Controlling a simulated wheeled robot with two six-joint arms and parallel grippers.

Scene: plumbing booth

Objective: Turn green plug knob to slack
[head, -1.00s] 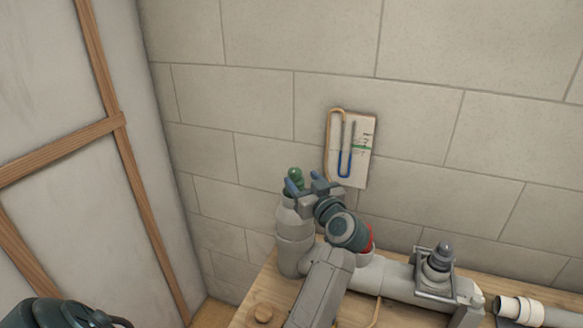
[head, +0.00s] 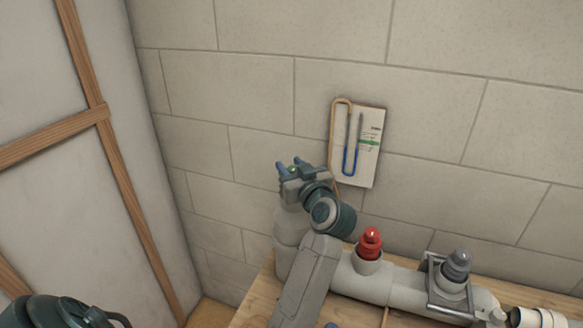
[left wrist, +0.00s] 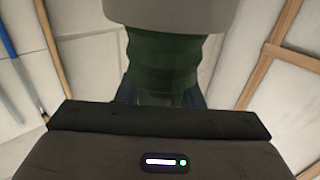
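The green plug knob (left wrist: 165,65) fills the middle of the left wrist view, ribbed and dark green, below a pale grey round part. In the head view only a speck of green (head: 293,168) shows between the blue fingertips, at the top of the left upright grey pipe (head: 290,225). My left gripper (head: 291,167) is at the knob, with one finger on each side; the fingers look closed against it. The knob's pointer or markings are hidden. The gauge (head: 357,145) on the wall shows a U-shaped tube with blue liquid in both legs.
A red plug (head: 370,244) and a grey plug (head: 457,266) in a metal bracket stand along the horizontal pipe (head: 362,281), right of my left arm. The wooden bench (head: 248,309) lies below. A tiled wall stands close behind and a wood-framed panel at left.

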